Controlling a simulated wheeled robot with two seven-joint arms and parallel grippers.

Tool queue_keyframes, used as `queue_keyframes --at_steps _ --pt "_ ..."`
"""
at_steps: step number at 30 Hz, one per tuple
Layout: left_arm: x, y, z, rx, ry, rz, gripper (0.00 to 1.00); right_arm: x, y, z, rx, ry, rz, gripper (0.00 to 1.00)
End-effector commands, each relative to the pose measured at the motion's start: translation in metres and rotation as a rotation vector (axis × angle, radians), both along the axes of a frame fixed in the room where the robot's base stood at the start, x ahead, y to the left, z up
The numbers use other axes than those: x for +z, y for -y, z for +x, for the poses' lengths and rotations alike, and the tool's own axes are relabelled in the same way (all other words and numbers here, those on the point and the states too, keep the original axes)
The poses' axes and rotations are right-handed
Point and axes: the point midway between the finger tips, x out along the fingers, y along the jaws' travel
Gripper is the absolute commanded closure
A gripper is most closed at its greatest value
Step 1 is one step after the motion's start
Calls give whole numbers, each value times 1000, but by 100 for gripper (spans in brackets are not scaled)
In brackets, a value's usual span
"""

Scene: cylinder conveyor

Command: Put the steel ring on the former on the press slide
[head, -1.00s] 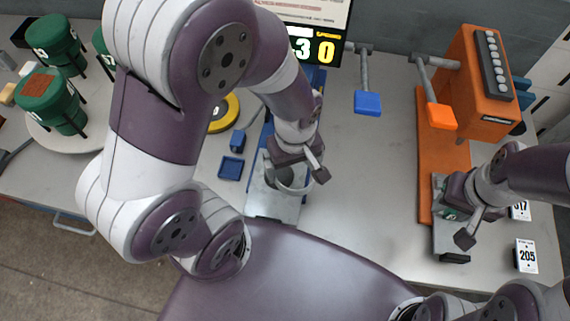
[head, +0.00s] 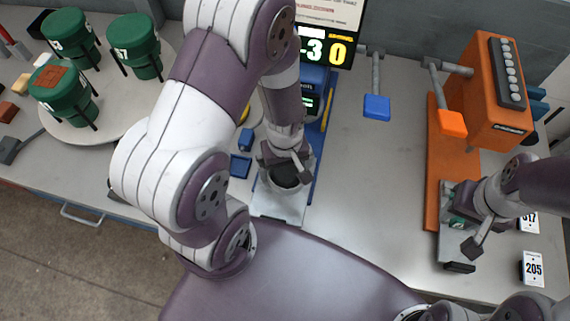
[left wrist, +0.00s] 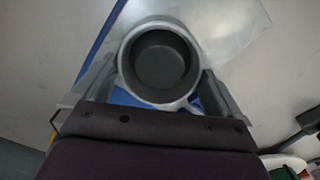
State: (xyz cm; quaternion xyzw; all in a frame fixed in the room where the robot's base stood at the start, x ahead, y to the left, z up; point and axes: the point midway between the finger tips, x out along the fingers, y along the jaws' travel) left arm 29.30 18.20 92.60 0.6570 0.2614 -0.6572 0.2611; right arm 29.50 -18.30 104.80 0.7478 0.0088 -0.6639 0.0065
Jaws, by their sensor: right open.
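The steel ring (left wrist: 193,43) is a light grey band in the left wrist view, with a dark round form inside it. I take this form to be the former (left wrist: 160,62); how far the ring sits down on it cannot be told. My left gripper (left wrist: 158,82) has a finger on either side of the ring, shut on it. In the head view my left gripper (head: 285,168) is over the press slide (head: 280,207), a pale metal plate. My right gripper (head: 478,226) is open and empty, beside the orange press's grey plate.
An orange press (head: 487,95) with an orange-tipped lever stands at the right. A blue-tipped lever (head: 376,106) stands at the back. Green drums (head: 137,45) stand on a round table at the left. Number cards (head: 533,268) lie at the right. The table's middle is clear.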

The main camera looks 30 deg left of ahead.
Motion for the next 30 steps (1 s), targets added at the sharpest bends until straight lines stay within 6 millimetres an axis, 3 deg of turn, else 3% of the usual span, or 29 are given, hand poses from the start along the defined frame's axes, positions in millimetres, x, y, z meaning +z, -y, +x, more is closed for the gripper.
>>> queue_keyframes --at_steps 4,8,15,22,25,30 --pt "1 0 0 0 0 0 0 1 0 0 0 0 0 57" --pt "17 0 1 0 4 0 0 4 0 0 0 0 0 57" --pt "81 0 1 0 7 0 0 8 0 0 0 0 0 57" --pt "119 0 1 -6 3 0 0 9 0 0 0 0 0 57" --pt "127 0 1 -177 25 1 0 9 0 0 0 0 0 57" --pt "131 -1 1 -656 94 27 0 9 0 0 0 0 0 57"
